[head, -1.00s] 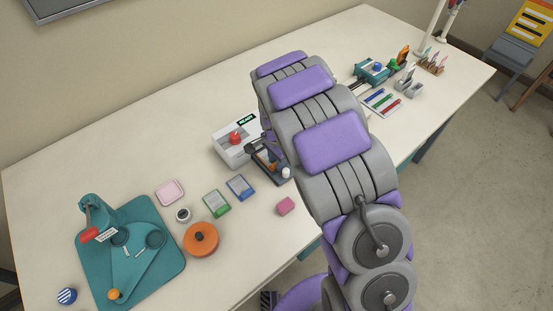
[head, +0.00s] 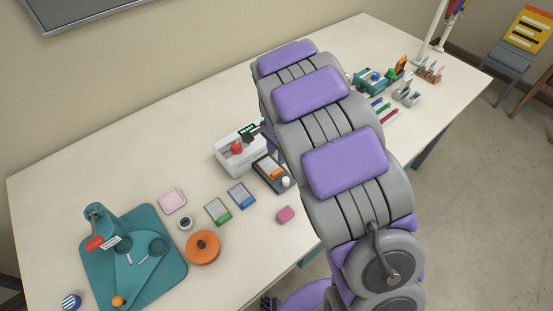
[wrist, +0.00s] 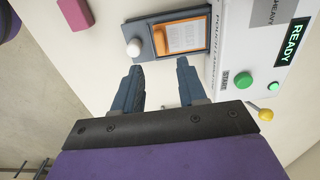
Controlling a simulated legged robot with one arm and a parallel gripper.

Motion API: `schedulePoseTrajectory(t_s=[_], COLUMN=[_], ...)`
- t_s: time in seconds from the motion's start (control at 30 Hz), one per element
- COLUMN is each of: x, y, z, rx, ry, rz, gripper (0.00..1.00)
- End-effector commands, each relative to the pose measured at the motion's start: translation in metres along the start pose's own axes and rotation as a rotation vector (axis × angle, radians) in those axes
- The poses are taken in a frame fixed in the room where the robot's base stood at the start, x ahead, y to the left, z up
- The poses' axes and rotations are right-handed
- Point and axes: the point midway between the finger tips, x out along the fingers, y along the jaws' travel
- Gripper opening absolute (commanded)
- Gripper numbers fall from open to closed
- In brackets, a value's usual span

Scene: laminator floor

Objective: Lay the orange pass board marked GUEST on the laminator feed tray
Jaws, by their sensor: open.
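The orange-edged pass board (wrist: 187,37) lies on the dark feed tray (wrist: 141,30) in front of the laminator (wrist: 235,45). Its print is too small to read. The board also shows in the head view (head: 269,166), on the tray (head: 279,188) beside the white laminator (head: 229,162). My gripper (wrist: 160,75) is open, with nothing between its fingers. In the wrist view the fingertips are just below the tray and apart from the board. In the head view my arm hides most of the gripper.
The laminator's display reads READY (wrist: 291,42); a green START button (wrist: 243,80) and a yellow-knobbed lever (wrist: 266,114) are near. Green (head: 218,211) and blue (head: 241,195) boards, a pink block (head: 285,214) and an orange round thing (head: 203,247) lie left and front.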

Motion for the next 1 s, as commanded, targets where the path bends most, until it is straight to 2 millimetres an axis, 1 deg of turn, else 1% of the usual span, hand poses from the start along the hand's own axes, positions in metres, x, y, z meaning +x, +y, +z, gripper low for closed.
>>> schedulePoseTrajectory(t_s=[0.03, 0.13, 0.23, 0.4, 0.47, 0.53, 0.57, 0.63, 0.7, 0.77, 0.87, 0.97, 1.0], x=[-0.012, -0.024, -0.03, -0.032, -0.036, -0.045, -0.05, -0.064, -0.078, -0.091, -0.107, -0.122, -0.127], y=[0.0, 0.0, 0.0, 0.001, 0.006, 0.015, 0.021, 0.04, 0.062, 0.081, 0.113, 0.144, 0.157], z=[0.0, 0.0, 0.0, 0.0, -0.001, -0.002, -0.003, -0.003, -0.002, -0.001, 0.005, 0.013, 0.018], rx=[0.0, 0.0, -0.001, -0.003, -0.009, -0.027, -0.038, -0.071, -0.113, -0.151, -0.219, -0.291, -0.321], ry=[0.0, -0.001, 0.0, 0.0, 0.001, 0.004, 0.005, 0.006, 0.003, 0.001, -0.008, -0.019, -0.027], rz=[0.0, 0.001, 0.001, 0.002, 0.003, 0.005, 0.006, 0.014, 0.025, 0.03, 0.042, 0.049, 0.053], gripper=[0.41, 0.41, 0.41, 0.41, 0.41, 0.41, 0.41, 0.41, 0.41, 0.41, 0.41, 0.41, 0.41])
